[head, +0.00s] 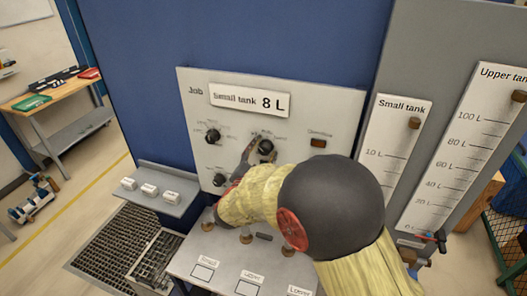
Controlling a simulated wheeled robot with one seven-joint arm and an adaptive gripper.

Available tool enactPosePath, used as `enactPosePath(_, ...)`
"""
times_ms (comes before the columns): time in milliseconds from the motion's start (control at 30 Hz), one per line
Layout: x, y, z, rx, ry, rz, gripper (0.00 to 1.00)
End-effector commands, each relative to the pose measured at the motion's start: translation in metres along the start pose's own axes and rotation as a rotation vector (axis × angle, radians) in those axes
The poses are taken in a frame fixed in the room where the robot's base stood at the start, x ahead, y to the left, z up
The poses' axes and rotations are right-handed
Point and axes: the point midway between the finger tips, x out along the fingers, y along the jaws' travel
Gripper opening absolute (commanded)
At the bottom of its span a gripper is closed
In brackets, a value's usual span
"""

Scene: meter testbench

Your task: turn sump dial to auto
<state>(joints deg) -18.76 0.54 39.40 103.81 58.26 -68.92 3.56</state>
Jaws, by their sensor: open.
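A pale control panel (330,105) on the blue wall carries several black dials. One dial (212,136) is at the upper left, one (219,180) at the lower left and one (266,147) nearer the middle. Their labels are too small to read, so I cannot tell which is the sump dial or where its auto mark is. My gripper (260,151) is open at the middle dial, with its fingertips on either side of the knob. I cannot tell if they touch it. My arm hides the panel below.
A "Small tank 8 L" plate (248,99) and an orange-brown button (318,143) are on the panel. A shelf (180,205) with small white blocks juts out at left. A labelled ledge (225,262) lies below my arm. Tank gauges (396,135) stand at right.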

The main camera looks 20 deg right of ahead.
Motion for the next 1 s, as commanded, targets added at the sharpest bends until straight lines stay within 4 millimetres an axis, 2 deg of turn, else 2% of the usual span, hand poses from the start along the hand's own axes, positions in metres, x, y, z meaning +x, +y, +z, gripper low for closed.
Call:
enactPosePath(800,-0.0002,0.0,0.0,0.0,0.0,0.0,0.06)
enactPosePath(1000,-0.0002,0.0005,0.0007,0.013,0.0,0.0,0.06)
